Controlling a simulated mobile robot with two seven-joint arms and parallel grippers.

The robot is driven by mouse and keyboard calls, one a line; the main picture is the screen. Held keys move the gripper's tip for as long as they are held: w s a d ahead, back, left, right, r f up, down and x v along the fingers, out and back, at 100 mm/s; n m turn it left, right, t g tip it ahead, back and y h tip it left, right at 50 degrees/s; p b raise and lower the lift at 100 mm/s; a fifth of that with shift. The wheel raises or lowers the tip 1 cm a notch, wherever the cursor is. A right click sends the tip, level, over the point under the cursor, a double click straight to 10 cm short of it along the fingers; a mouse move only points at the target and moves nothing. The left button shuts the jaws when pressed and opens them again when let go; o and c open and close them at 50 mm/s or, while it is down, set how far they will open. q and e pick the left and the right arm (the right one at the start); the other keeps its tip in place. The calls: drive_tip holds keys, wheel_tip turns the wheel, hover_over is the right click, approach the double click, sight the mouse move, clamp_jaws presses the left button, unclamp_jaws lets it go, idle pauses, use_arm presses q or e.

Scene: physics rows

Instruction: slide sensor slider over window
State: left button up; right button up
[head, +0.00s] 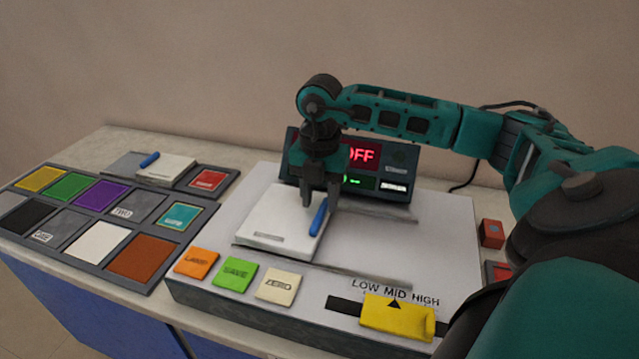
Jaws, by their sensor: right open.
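The likely sensor slider is a white plate (268,222) on the left part of the pale device top, between two dark rails. A blue handle (318,218) stands at its right edge. My right gripper (321,198) points down, open, with its fingertips right at the handle's upper end. I cannot tell whether they touch the handle. I cannot make out the window; the strip between the rails right of the plate (365,235) is bare. My left gripper is not in view.
A display reading OFF (362,157) stands behind the plate. Orange, green and cream buttons (236,275) and a yellow slider (397,316) under LOW MID HIGH line the front. A panel of coloured tiles (98,240) lies left; a red block (492,233) stands right.

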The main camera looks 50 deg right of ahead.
wheel_tip(320, 180, up, 12)
drive_tip(key=shift+f+p, duration=0.25)
drive_tip(key=shift+p, duration=0.05)
idle(0.5)
